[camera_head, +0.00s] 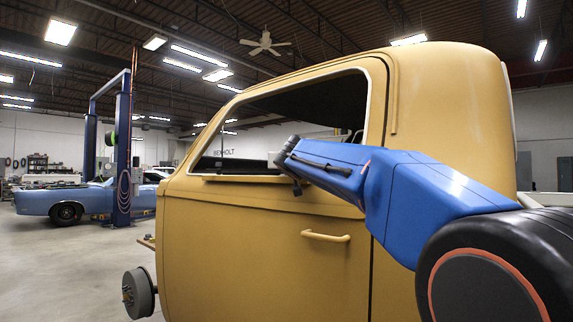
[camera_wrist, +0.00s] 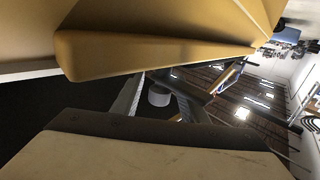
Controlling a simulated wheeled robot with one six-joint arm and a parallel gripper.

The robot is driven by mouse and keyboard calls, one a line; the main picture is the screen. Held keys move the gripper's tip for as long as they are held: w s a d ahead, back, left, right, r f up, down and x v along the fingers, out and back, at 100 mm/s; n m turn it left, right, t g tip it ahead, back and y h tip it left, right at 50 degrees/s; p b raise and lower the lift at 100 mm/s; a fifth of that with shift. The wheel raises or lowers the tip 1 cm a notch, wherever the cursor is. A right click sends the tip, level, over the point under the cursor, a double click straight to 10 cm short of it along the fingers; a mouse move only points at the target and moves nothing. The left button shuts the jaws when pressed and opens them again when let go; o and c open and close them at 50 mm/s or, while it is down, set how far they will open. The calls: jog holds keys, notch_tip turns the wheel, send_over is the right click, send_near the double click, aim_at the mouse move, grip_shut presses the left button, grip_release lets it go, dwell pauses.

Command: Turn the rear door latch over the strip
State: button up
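The yellow vehicle shell (camera_head: 235,250) fills the middle of the head view, with a closed-looking door and an open window frame. A horizontal yellow bar handle (camera_head: 325,236) is on the door's outer side. I cannot make out the latch or the strip for sure in either view. My gripper (camera_head: 292,172) is at the window opening, above and left of the handle and apart from it in the picture. Its fingers are too small and dark to tell their opening. The wrist view shows a yellow ledge (camera_wrist: 150,52) close by, and no clear fingers.
A tan panel with a dark edge (camera_wrist: 150,155) fills the bottom of the wrist view. A wheel hub (camera_head: 138,294) juts out at the shell's lower left. A blue lift post (camera_head: 122,150) and blue car (camera_head: 90,198) stand far left. Open floor (camera_head: 60,275) lies between.

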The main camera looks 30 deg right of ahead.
jog(key=shift+x, duration=0.8)
jog(key=shift+s, duration=0.1)
grip_shut()
